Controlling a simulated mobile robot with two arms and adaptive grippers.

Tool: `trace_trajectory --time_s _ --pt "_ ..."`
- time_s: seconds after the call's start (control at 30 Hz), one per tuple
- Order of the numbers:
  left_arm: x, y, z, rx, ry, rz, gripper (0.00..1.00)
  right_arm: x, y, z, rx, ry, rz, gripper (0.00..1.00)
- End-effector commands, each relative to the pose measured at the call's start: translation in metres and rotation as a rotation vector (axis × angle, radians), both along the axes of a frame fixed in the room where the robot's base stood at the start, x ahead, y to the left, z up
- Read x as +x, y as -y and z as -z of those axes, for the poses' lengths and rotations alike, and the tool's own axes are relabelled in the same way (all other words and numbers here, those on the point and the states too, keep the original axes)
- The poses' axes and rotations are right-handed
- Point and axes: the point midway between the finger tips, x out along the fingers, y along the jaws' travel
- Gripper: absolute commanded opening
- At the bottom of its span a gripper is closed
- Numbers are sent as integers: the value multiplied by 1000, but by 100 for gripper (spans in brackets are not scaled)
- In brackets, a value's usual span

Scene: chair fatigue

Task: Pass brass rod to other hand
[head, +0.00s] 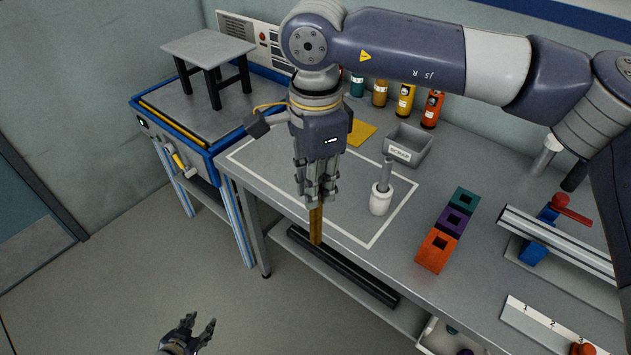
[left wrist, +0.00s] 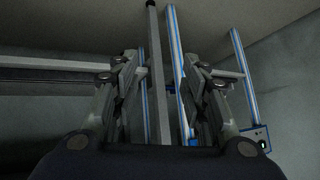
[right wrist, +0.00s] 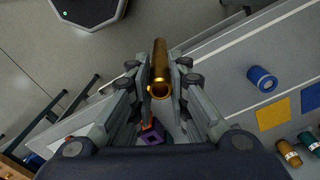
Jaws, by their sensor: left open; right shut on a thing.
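The brass rod (head: 316,225) hangs below my right gripper (head: 318,200) in the head view, near the front edge of the bench. The right gripper is shut on it. The right wrist view shows the golden, hollow-ended rod (right wrist: 159,72) between the two fingers. My left gripper (head: 198,328) is at the bottom of the head view, low over the floor, open and empty, well apart from the rod. In the left wrist view its fingers (left wrist: 160,85) are spread, with only table legs and frame bars behind them.
On the bench (head: 300,200) stand a white holder with a grey pin (head: 381,198), orange, purple and teal square blocks (head: 437,249), a grey bin (head: 407,147) and several bottles (head: 405,100). A blue-framed station with a small stool-like piece (head: 208,48) is at left. Open floor lies around my left gripper.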

Motion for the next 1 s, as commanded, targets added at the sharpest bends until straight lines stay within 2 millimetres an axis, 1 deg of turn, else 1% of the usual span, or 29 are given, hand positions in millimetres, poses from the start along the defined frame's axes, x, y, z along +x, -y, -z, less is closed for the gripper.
trace_trajectory --time_s 0.03,0.07,0.1,0.17,0.2,0.27,0.3,0.43,0.5,0.6,0.7,0.8,0.9,1.0 --pt "-22 4 21 4 -54 -19 41 0 0 0 0 1 0 0" --pt "-34 6 32 10 -84 -26 41 0 0 0 0 1 0 0" --pt "-50 9 46 15 -124 -38 41 0 0 0 0 1 0 0" --pt "-75 15 66 23 -184 -49 41 0 0 0 0 1 0 0" --pt "-93 19 79 26 -226 -55 41 0 0 0 0 1 0 0" --pt "-120 27 96 31 -288 -63 41 0 0 0 0 1 0 0" --pt "-139 33 106 33 -328 -66 41 0 0 0 0 1 0 0" --pt "-197 57 135 33 -457 -70 41 0 0 0 0 1 0 0" --pt "-227 70 146 31 -518 -68 41 0 0 0 0 1 0 0" --pt "-263 87 156 27 -594 -63 41 0 0 0 0 1 0 0" --pt "-288 101 162 23 -647 -56 41 0 0 0 0 1 0 0" --pt "-304 109 165 20 -680 -52 41 0 0 0 0 1 0 0" --pt "-311 113 166 18 -694 -48 41 0 0 0 0 1 0 0" --pt "-312 113 167 18 -698 -48 41 0 0 0 0 1 0 0"
